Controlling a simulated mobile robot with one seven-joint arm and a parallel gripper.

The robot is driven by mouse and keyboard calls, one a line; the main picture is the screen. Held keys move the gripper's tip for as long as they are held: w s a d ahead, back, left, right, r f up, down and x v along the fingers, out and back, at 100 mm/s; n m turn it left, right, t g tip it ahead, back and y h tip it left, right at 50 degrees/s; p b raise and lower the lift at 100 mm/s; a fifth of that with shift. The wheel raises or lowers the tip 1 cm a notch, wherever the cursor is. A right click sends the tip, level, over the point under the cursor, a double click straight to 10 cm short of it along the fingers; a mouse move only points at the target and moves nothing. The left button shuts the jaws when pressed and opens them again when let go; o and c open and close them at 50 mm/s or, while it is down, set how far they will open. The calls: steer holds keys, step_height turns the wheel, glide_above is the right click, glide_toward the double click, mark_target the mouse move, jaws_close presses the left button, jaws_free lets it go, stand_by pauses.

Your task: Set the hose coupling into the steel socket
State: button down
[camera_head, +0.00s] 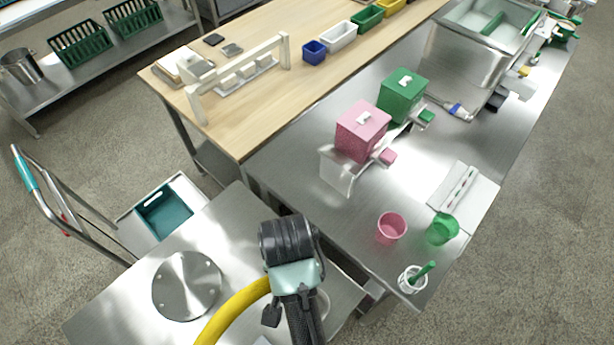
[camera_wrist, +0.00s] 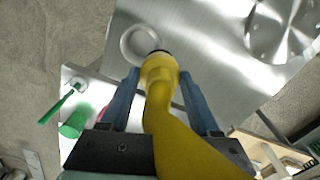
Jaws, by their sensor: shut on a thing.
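My gripper (camera_wrist: 160,78) is shut on the yellow hose coupling (camera_wrist: 160,66), which sits between the two blue fingers in the wrist view. The coupling has a dark tip that points at the steel table, and the thick yellow hose (camera_wrist: 182,140) runs back toward the camera. The steel socket (camera_wrist: 127,34) shows as a round ring just beyond the tip, up and left of it. The tip overlaps the ring's lower right edge in the picture; I cannot tell the height between them. In the head view, the hose (camera_head: 234,306) shows, while my arm hides the coupling and most of the socket.
A round steel plate (camera_head: 187,286) lies on the same steel table (camera_head: 115,318), left of my arm. A pink cup (camera_head: 391,228), a green cup (camera_head: 442,229) and a white holder (camera_head: 412,279) stand on the bench at right. A teal crate (camera_head: 168,212) sits on a cart behind.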

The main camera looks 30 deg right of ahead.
steer(key=s+d+r+m+p, duration=0.2)
steer(key=s+m, duration=0.1)
steer(key=m, duration=0.3)
step_height(320, 180, down, 10)
steer(key=shift+s+d+f, duration=0.1)
steer(key=shift+c, duration=0.6)
jaws_free()
step_height(320, 180, up, 12)
stand_by(0.3)
